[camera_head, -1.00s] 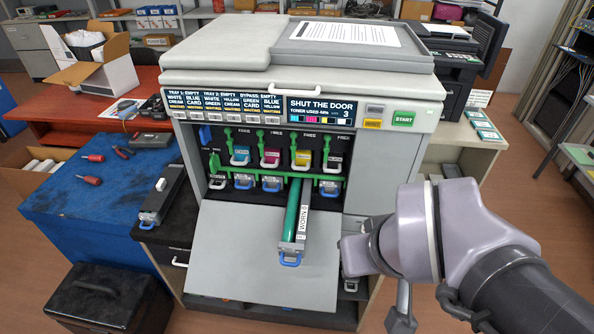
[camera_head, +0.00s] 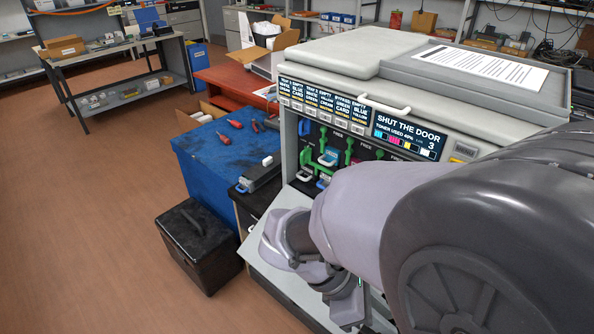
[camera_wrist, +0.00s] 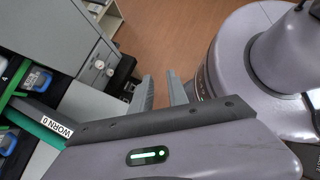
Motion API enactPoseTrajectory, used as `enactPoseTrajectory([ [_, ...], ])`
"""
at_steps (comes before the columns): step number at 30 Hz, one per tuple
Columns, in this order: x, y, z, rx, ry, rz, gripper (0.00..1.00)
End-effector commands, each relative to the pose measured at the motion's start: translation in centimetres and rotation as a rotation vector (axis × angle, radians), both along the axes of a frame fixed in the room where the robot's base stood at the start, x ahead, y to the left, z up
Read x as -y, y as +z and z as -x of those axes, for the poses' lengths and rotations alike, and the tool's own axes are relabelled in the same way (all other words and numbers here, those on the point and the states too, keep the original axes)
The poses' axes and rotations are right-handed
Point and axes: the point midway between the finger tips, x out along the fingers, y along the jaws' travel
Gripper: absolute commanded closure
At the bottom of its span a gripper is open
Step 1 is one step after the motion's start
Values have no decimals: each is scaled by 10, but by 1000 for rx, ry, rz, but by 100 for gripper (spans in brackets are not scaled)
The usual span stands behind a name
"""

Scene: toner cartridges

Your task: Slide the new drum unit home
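The printer (camera_head: 445,88) stands with its front door folded down and its display reads "SHUT THE DOOR". In the head view my arm hides the drum slot and most of the door.
A blue bench (camera_head: 205,150) with red screwdrivers stands left of the printer. A black case (camera_head: 200,245) sits on the floor before it. Open floor (camera_head: 90,230) lies to the left. A red table (camera_head: 232,82) holds an open cardboard box.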

Motion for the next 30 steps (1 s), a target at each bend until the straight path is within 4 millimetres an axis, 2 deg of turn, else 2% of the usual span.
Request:
enactPoseTrajectory([
  [2,-9,-18,-19,-178,261,163,80],
  [5,-36,-45,-53,-466,658,448,80],
  [6,-53,-60,-66,-588,817,584,80],
  [9,-102,-100,-87,-856,1131,916,80],
  [12,-139,-132,-91,-1024,1301,1161,80],
  [15,-157,-149,-91,-1102,1369,1284,80],
  [19,-154,-150,-99,-1120,1382,1309,80],
  [30,-110,-140,-153,-1119,1378,1302,80],
])
